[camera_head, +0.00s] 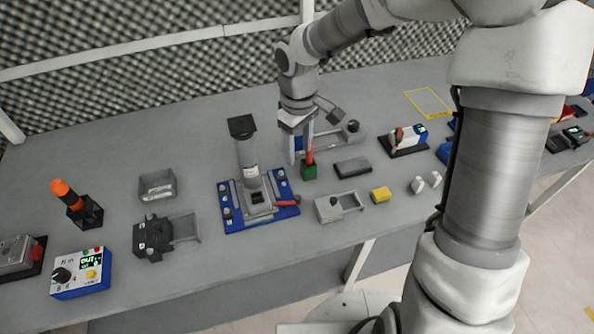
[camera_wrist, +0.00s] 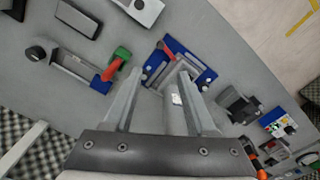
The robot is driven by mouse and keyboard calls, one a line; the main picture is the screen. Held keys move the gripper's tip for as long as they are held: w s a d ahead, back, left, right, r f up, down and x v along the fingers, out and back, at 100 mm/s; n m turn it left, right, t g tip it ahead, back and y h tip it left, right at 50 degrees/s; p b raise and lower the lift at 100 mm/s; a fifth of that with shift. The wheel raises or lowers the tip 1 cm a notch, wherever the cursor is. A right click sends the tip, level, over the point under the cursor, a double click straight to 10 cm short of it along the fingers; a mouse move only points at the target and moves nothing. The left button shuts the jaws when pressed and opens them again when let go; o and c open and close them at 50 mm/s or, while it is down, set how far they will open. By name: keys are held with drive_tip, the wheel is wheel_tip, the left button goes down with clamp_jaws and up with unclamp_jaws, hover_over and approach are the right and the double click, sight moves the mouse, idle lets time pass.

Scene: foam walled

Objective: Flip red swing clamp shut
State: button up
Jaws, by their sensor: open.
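The red swing clamp (camera_head: 287,202) is a short red lever at the right front of a blue base plate (camera_head: 232,217). It lies low, pointing right. A tall grey column with a dark square top (camera_head: 247,155) stands on the plate. In the wrist view the red clamp (camera_wrist: 167,50) shows just beyond my fingertips, with the blue plate (camera_wrist: 205,77) around it. My gripper (camera_head: 301,158) is open and empty, pointing down behind and right of the column. In the wrist view its fingers (camera_wrist: 161,75) are spread, with the column between them in the picture; contact cannot be told.
A green block with a red upright handle (camera_head: 309,172) stands close to my gripper. A grey tray (camera_head: 157,186) and black clamp fixture (camera_head: 152,238) stand left.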

sight(298, 197)
wheel_tip(298, 197, down, 18)
drive_tip(key=shift+a+r+b, duration=0.1)
drive_tip(key=shift+r+b, duration=0.1)
drive_tip(key=shift+b, duration=0.65)
clamp_jaws()
